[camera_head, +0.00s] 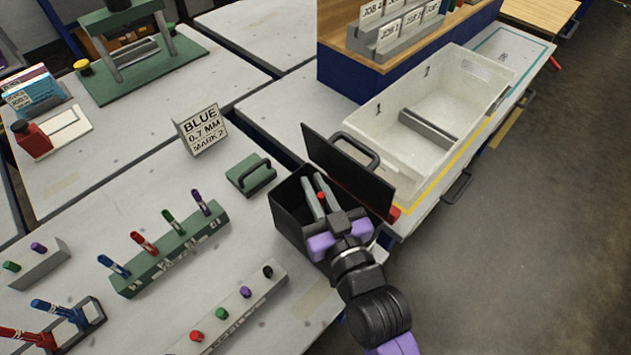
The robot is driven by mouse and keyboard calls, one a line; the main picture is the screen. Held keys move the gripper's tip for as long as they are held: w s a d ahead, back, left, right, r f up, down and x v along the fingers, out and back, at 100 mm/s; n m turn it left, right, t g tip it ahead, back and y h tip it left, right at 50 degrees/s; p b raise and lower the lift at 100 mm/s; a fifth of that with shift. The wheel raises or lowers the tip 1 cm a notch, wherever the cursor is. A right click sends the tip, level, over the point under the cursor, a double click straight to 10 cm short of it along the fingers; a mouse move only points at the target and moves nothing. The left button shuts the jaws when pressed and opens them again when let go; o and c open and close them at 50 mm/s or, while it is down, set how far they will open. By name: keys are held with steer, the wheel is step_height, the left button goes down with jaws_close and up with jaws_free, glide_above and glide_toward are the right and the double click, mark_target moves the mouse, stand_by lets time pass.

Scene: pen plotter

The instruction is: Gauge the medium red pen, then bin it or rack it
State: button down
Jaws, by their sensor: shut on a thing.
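My gripper (317,194) is shut on a red-topped pen (321,196), of which only a small red part shows between the fingers. The gripper is over the mouth of a black open box (287,222), whose black lid (347,172) stands raised behind it. How deep the pen reaches into the box is hidden. A green rack (170,262) holds blue, red, green and purple pens upright. A grey rack (240,318) nearer the front holds red, green, purple and black-capped pens. A dark stand (97,312) at the lower left holds a tilted red and a tilted blue pen.
A sign (201,131) reading BLUE 0.7 MM MARK 2 stands behind a green block with a black handle (252,174). A small grey rack (36,264) is at the left. A clear divided tray (436,108) lies right of the lid. Bare tabletop lies left of the sign.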

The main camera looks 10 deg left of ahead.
steer(key=shift+w+d+f+h, duration=0.3)
steer(key=shift+w+d+f, duration=0.1)
steer(key=shift+d+f, duration=0.2)
steer(key=c, duration=1.4)
jaws_free()
steer(key=shift+w+r, duration=0.1)
steer(key=shift+r, duration=0.05)
steer(key=v, duration=0.2)
steer(key=b+v, duration=0.1)
steer(key=v, duration=0.2)
steer(key=a+v, duration=0.1)
steer(key=v, duration=0.2)
steer(key=shift+s+b, duration=0.3)
steer(key=shift+y, duration=0.4)
